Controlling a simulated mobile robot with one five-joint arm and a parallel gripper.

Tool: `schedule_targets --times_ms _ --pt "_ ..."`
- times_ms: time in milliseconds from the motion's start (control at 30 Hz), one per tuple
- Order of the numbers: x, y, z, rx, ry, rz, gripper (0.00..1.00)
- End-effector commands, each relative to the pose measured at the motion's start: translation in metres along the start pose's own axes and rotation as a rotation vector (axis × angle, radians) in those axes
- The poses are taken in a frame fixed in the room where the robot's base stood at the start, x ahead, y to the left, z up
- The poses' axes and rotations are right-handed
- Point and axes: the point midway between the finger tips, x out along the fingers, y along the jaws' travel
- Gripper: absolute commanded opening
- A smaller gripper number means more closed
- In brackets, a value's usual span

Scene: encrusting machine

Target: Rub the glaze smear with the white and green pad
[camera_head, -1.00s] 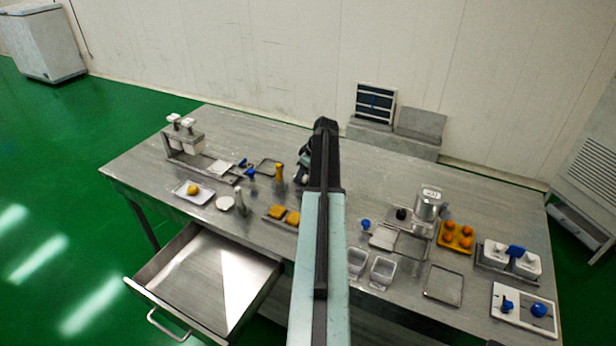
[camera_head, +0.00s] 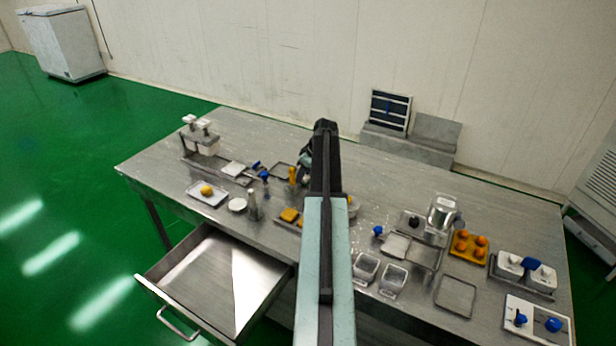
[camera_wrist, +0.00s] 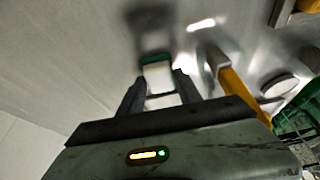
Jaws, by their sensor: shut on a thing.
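The white and green pad (camera_wrist: 158,76) is between the fingers of my gripper (camera_wrist: 160,88) in the wrist view. My gripper is shut on it, with the green edge facing away from my wrist. The pad is over the grey metal table, with a dark shadow ahead of it; I cannot tell whether it touches the surface. In the head view my arm hides the pad and most of the gripper. I cannot clearly make out the glaze smear; faint pale specks show on the table right of my arm.
An open drawer (camera_head: 165,283) juts from the table's front. Clear tubs (camera_head: 393,278) and an orange tray (camera_head: 457,251) stand right of my arm.

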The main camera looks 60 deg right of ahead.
Motion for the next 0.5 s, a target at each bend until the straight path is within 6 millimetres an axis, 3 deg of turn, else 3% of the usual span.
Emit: schedule_targets --times_ms 133,500 --pt "0.0045 -0.0006 -0.0137 -0.002 0.000 0.000 0.09" --pt "-0.0005 -0.0011 -0.0161 -0.001 0.000 0.000 0.09"
